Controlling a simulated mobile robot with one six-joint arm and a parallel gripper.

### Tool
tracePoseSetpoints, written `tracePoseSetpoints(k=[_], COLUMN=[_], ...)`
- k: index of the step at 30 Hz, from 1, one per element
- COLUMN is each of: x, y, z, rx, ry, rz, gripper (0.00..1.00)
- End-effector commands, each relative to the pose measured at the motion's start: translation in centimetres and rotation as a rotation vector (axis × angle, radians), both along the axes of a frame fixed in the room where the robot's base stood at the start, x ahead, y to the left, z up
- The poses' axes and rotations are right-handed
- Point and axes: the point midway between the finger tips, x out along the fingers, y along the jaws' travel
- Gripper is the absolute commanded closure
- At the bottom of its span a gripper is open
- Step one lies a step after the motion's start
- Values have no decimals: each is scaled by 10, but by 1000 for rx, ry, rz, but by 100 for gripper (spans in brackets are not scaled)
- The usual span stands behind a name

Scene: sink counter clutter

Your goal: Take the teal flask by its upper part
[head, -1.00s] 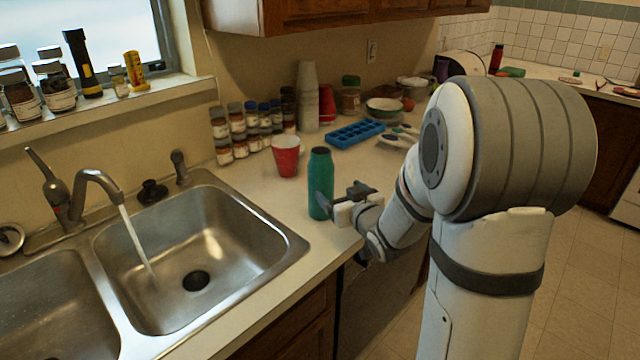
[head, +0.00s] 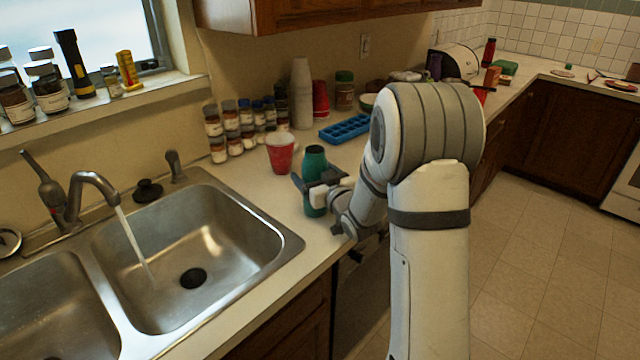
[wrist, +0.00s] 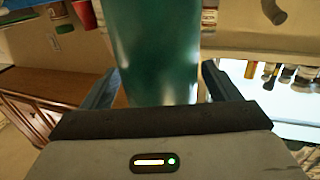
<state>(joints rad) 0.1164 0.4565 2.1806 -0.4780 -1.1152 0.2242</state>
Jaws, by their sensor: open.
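The teal flask (head: 315,160) stands upright on the counter just right of the sink, in the head view. My gripper (head: 314,190) is at the flask's near side, with its fingers around the middle of the body, below the dark top. In the wrist view the flask (wrist: 155,50) fills the middle of the picture between the two fingers of my gripper (wrist: 155,88). The fingers are open, with a gap visible on the right side of the flask. The flask's lower part is partly hidden by my gripper in the head view.
A red cup (head: 280,153) stands just behind and left of the flask. A blue tray (head: 346,129) and spice jars (head: 218,140) stand further back. The sink basin (head: 215,240), with the faucet (head: 90,190) running, is on the left.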

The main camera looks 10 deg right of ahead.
Motion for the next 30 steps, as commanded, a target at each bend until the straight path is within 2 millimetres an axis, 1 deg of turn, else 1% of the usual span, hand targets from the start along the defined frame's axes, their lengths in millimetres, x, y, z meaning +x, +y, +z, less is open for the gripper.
tracePoseSetpoints(k=[4,23,30], x=[0,-1,0], y=[0,0,0], z=[0,0,1], rx=[0,0,0], ry=[0,1,-1], rz=[0,0,1], gripper=[17,69,70])
